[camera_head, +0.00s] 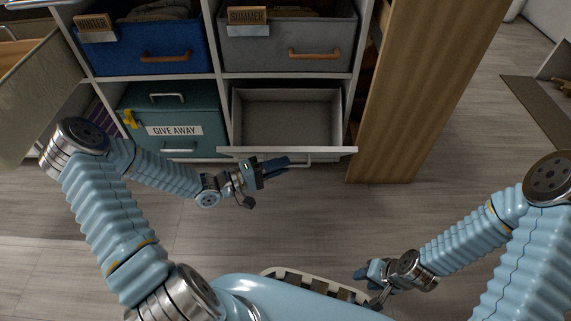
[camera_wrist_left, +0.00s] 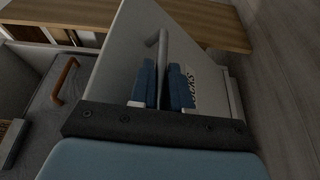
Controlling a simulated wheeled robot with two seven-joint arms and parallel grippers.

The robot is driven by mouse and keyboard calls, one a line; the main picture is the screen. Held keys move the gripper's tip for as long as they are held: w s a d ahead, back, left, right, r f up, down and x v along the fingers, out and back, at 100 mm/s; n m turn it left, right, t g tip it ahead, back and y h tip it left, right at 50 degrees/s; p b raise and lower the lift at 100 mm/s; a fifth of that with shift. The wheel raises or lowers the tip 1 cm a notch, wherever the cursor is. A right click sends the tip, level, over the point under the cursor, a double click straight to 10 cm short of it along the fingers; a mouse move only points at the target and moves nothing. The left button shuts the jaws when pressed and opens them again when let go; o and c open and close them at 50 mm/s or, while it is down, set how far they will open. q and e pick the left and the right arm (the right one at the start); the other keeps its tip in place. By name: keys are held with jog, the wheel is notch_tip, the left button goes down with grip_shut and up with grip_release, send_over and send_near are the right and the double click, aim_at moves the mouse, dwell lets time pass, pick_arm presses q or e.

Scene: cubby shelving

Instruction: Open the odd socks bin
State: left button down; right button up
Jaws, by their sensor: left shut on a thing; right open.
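The odd socks bin (camera_head: 320,151) is the grey drawer at the lower right of the shelving in the head view. It is pulled out, and its interior looks empty. In the left wrist view its pale front (camera_wrist_left: 140,45) carries a partly hidden label (camera_wrist_left: 193,95) ending in "OCKS". My left gripper (camera_head: 282,162) is at the bin's front, shut on its handle. The handle (camera_wrist_left: 162,48) also shows between the blue fingers in the left wrist view. My right gripper (camera_head: 362,273) is open and empty, low in the head view, away from the shelving.
A blue bin (camera_head: 155,48) labelled WINTER and a grey bin (camera_head: 275,52) labelled SUMMER are above. The teal GIVE AWAY bin (camera_head: 170,105) is at left. A wooden panel (camera_head: 420,90) stands close to the right. A basket (camera_head: 310,282) is near my base. Floor is clear in front.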

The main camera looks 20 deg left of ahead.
pick_arm(q)
jog(key=c, duration=1.4)
grip_release()
jog(key=shift+c, duration=0.2)
jog(key=p+v, duration=0.2)
jog(key=v, duration=1.2)
jog(key=shift+d, duration=0.15)
